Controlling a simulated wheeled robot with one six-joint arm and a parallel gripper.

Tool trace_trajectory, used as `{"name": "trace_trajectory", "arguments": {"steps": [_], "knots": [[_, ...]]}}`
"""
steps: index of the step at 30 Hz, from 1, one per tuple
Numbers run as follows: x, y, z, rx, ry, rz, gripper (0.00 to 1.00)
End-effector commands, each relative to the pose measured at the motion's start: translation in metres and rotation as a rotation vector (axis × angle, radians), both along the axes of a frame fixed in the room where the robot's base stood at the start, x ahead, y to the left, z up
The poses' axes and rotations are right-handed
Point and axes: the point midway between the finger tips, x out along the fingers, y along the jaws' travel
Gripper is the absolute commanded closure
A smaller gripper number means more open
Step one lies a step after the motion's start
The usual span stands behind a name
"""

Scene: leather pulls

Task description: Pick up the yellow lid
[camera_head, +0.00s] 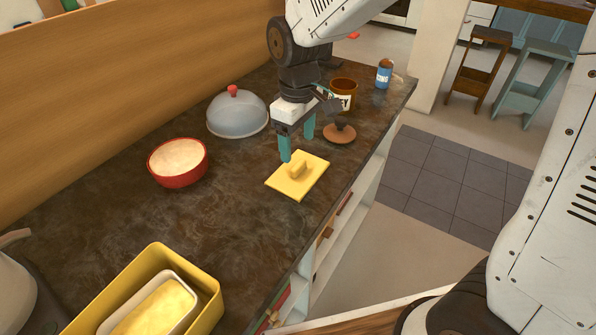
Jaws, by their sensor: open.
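The yellow lid (307,183) lies flat on the dark countertop near its front edge, with a raised block handle (298,169) on top. My gripper (298,145) is above and just behind the lid, with its teal fingers pointing down. The fingers are apart and nothing shows between them. The near fingertip appears close to the lid's back edge; the exact height gap is hard to tell.
A red bowl (172,179) and a grey dome with a red knob (237,115) stand left of the gripper. A brown lid (339,136), a brown mug (347,86) and a blue can (384,77) are behind. A yellow container (208,285) stands front left. The counter (240,220) between is clear.

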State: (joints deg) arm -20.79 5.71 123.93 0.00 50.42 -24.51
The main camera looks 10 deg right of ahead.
Motion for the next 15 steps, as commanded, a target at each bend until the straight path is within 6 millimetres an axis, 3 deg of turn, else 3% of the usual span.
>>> {"name": "trace_trajectory", "arguments": {"steps": [9,15], "knots": [[-0.006,0.005,-0.044,-0.001,0.002,-0.001,0.29],[-0.006,0.005,-0.056,0.0,0.0,-0.001,0.29]]}}
